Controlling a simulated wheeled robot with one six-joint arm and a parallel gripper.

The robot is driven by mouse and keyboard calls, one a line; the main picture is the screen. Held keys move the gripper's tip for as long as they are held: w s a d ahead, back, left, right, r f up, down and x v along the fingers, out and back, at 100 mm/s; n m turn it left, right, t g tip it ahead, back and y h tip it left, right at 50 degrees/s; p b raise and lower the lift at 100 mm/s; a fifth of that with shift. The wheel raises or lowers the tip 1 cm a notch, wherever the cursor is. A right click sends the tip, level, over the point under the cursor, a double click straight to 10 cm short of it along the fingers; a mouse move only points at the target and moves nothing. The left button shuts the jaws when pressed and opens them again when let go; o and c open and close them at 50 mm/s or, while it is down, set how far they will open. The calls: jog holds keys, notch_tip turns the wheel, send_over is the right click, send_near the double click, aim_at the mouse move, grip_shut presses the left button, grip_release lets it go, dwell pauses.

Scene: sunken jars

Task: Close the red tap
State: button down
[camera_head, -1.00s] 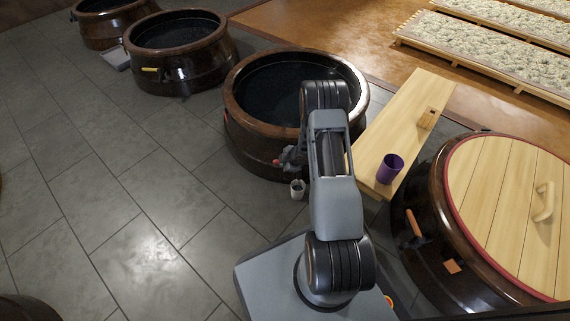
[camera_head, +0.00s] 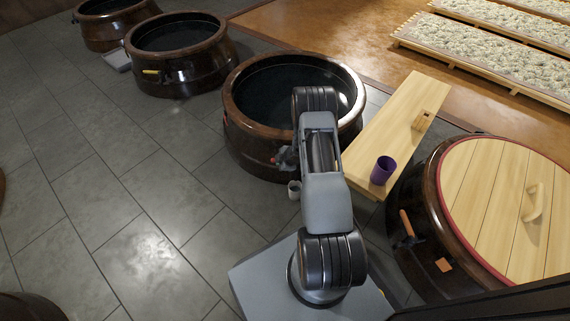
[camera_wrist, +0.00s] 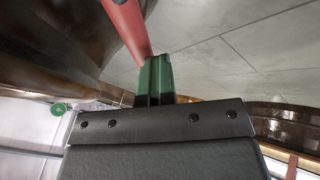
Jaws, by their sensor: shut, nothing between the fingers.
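The red tap is on the front of the middle dark brown jar (camera_head: 240,135), which is full of dark liquid. In the head view only a small red bit of the tap (camera_head: 274,160) shows beside my gripper (camera_head: 286,158). In the wrist view the tap's red handle (camera_wrist: 126,24) slants in from the top, close to the fingertips. My gripper (camera_wrist: 155,68) is shut and empty, its dark green fingers together. The handle's lower end meets or overlaps the fingertips; I cannot tell whether they touch. A small pale cup (camera_head: 294,190) is below the tap.
A wooden bench (camera_head: 400,125) with a purple cup (camera_head: 383,170) stands right of my arm. A lidded jar (camera_head: 430,225) with an orange-handled tap (camera_head: 406,224) is at the right. Another jar (camera_head: 185,75) has a yellow tap (camera_head: 152,72). The tiled floor (camera_head: 110,200) at left is clear.

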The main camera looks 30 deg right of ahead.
jog(key=s+r+p, duration=0.4)
jog(key=s+r, duration=0.4)
jog(key=r, duration=0.1)
jog(key=shift+s+a+r, duration=0.25)
jog(key=shift+a+r, duration=0.05)
jog(key=shift+a, duration=0.1)
notch_tip(320, 180, up, 38)
jog(key=w+a+f+m+h+p, duration=0.15)
jog(key=m+h+p, duration=0.4)
jog(key=p, duration=1.15)
jog(key=s+a+r+m+y+p, duration=0.1)
jog(key=s+a+r+p, duration=0.3)
jog(key=r, duration=0.6)
jog(key=s+a+r+m+g+y+p, duration=0.1)
jog(key=s+a+r+m+p, duration=0.3)
jog(key=r, duration=0.5)
jog(key=s+a+r+m+g+y+p, duration=0.1)
jog(key=s+a+r+m+p, duration=0.1)
jog(key=s+a+r+p, duration=0.4)
jog(key=p+v, duration=0.1)
jog(key=v, duration=0.4)
jog(key=shift+s, duration=0.45)
jog(key=shift+d+m, duration=0.15)
jog(key=shift+m, duration=0.2)
